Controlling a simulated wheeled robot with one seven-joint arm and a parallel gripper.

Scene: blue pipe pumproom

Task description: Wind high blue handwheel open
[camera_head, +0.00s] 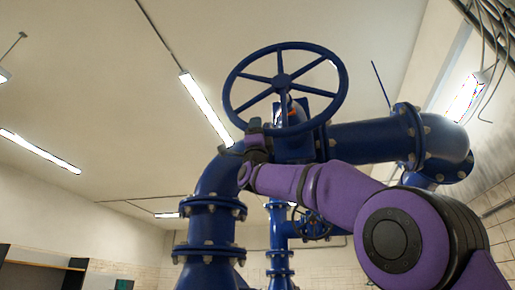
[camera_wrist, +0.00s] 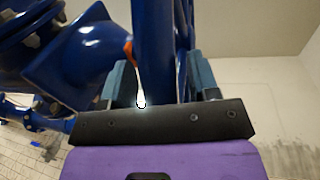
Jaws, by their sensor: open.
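The high blue handwheel (camera_head: 282,78) is a large spoked ring on top of the blue valve in the head view. My gripper (camera_head: 254,127) is at the lower left part of its rim. In the wrist view a blue bar, seemingly the wheel's rim (camera_wrist: 154,45), passes between the two grey-blue fingers of my gripper (camera_wrist: 160,78). The fingers are apart, one on each side of it. Whether either finger touches the rim I cannot tell. An orange-red part (camera_head: 291,108) shows on the valve stem under the wheel.
A thick blue pipe (camera_head: 365,140) runs right from the valve, and a flanged blue elbow (camera_head: 213,190) drops at the left. A smaller blue handwheel (camera_head: 313,225) is lower down behind. The room at the left is open, with shelving (camera_head: 42,270) low down.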

